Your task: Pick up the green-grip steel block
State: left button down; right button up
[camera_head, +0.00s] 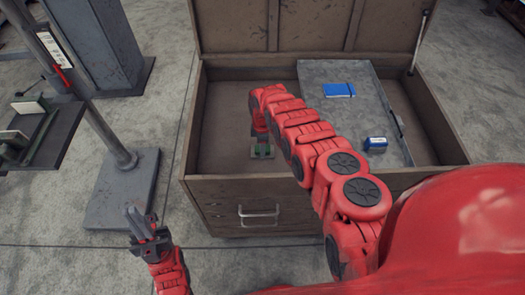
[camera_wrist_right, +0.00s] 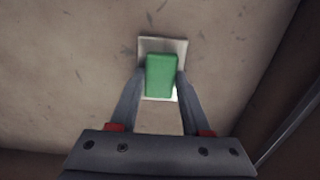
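The green-grip steel block lies on the floor of the brown chest; its green grip (camera_wrist_right: 160,77) and pale square steel plate (camera_wrist_right: 163,44) show in the right wrist view. In the head view the block (camera_head: 263,152) is small, at the left of the chest's inside, partly hidden by my right arm. My right gripper (camera_wrist_right: 161,78) has one finger on each side of the green grip, very close to it. I cannot tell whether the fingers press on it. My left gripper (camera_head: 141,220) is outside the chest, at the lower left, open and empty.
A grey panel (camera_head: 325,111) in the chest's right part carries a blue flat item (camera_head: 339,90) and a blue-and-white block (camera_head: 375,144). The chest's raised lid (camera_head: 310,25) stands behind. At the left is a dark stand tray (camera_head: 42,138) with grey-green pieces on a pole.

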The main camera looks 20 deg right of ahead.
grip_shut()
jog(key=shift+r, duration=0.1)
